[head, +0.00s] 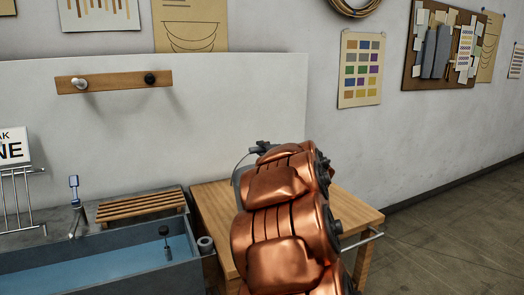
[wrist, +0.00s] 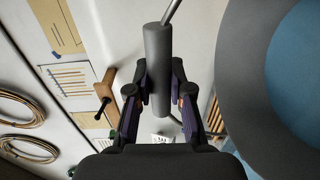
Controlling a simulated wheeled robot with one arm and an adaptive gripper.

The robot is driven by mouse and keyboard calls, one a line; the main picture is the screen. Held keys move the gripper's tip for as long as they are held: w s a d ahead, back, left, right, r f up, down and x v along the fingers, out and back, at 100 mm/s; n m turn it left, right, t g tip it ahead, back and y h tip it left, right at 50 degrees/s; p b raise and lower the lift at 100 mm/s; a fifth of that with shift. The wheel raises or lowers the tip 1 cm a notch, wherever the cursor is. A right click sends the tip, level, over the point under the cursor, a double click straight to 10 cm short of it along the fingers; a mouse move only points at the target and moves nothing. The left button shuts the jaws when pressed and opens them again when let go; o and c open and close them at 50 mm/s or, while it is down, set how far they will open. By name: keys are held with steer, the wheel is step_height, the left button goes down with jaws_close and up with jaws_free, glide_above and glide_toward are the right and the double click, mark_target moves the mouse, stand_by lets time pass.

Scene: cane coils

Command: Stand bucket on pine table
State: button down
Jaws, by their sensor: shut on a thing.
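The bucket is grey; part of its side (head: 241,172) shows in the head view, mostly hidden behind my copper arm. In the wrist view its curved grey rim (wrist: 232,70) fills the right, with blue inside. My gripper (wrist: 159,82) is shut around the grey cylindrical grip (wrist: 158,50) of the bucket's handle. My gripper's dark end (head: 263,147) just shows above my arm in the head view. The pine table (head: 358,212) stands against the wall, behind and below my arm. The bucket appears over its left part; whether its base touches the top is hidden.
A grey trough (head: 95,262) with blue water stands left of the table, with a slatted wooden rack (head: 140,204) behind it. A peg rail (head: 115,82) is on the wall. The table's right part is bare, with a metal rail (head: 362,240) at its side.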

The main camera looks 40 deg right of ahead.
steer(key=shift+r, duration=0.25)
steer(key=shift+f, duration=1.7)
steer(key=c, duration=1.1)
jaws_free()
steer(key=shift+f, duration=0.3)
steer(key=shift+o, duration=0.2)
steer(key=shift+r, duration=0.15)
steer(key=b+v, duration=0.1)
steer(key=v, duration=1.1)
